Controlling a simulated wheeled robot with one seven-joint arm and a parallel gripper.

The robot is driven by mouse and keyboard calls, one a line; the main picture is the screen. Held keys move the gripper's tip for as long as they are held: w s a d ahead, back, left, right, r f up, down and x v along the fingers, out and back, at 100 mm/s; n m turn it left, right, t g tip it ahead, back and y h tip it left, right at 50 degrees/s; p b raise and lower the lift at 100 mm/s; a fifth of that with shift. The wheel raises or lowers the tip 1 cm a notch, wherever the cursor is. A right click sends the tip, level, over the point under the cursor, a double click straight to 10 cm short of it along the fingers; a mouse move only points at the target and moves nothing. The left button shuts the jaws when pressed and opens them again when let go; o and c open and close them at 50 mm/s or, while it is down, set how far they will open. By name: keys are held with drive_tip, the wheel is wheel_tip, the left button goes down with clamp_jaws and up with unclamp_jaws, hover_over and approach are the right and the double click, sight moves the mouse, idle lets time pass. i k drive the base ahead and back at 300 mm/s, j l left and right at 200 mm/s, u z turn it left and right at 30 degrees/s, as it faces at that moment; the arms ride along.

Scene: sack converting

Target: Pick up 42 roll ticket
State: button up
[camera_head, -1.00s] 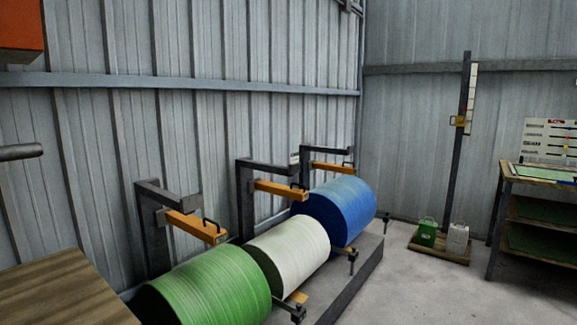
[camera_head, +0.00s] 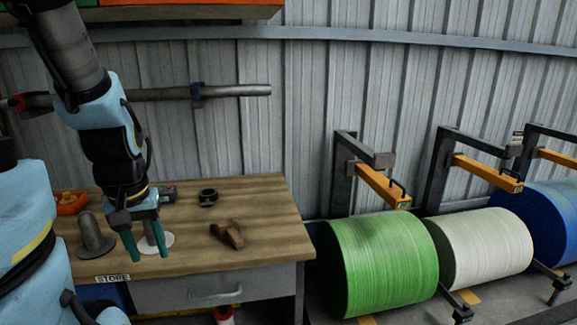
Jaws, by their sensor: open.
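I cannot make out a ticket marked 42 in the head view. My gripper (camera_head: 148,255) hangs at the left over the front of the wooden bench (camera_head: 270,215), pointing down. A green roll (camera_head: 380,265), a white roll (camera_head: 480,245) and a blue roll (camera_head: 545,215) lie in a row to the right of the bench. A small pale tag (camera_head: 517,138) shows near the top of a rack post; its marking is too small to read.
A brown wooden block (camera_head: 228,234), a dark ring-shaped part (camera_head: 207,197) and an orange bin (camera_head: 71,203) are on the bench. A STORE label (camera_head: 113,278) is on its front edge. Orange arms (camera_head: 383,187) overhang the rolls. A grey pipe (camera_head: 225,91) runs along the wall.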

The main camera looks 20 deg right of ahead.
sight(517, 137)
drive_tip(key=k+l, duration=0.1)
drive_tip(key=l, duration=0.3)
drive_tip(key=k+l+u, duration=0.15)
drive_tip(key=l, duration=0.3)
drive_tip(key=k+l, duration=0.1)
drive_tip(key=l, duration=0.3)
drive_tip(key=k+l+u, duration=0.15)
drive_tip(key=l, duration=0.25)
drive_tip(key=k+l, duration=0.15)
drive_tip(key=l, duration=0.25)
drive_tip(key=k+l+u, duration=0.15)
drive_tip(key=l, duration=0.25)
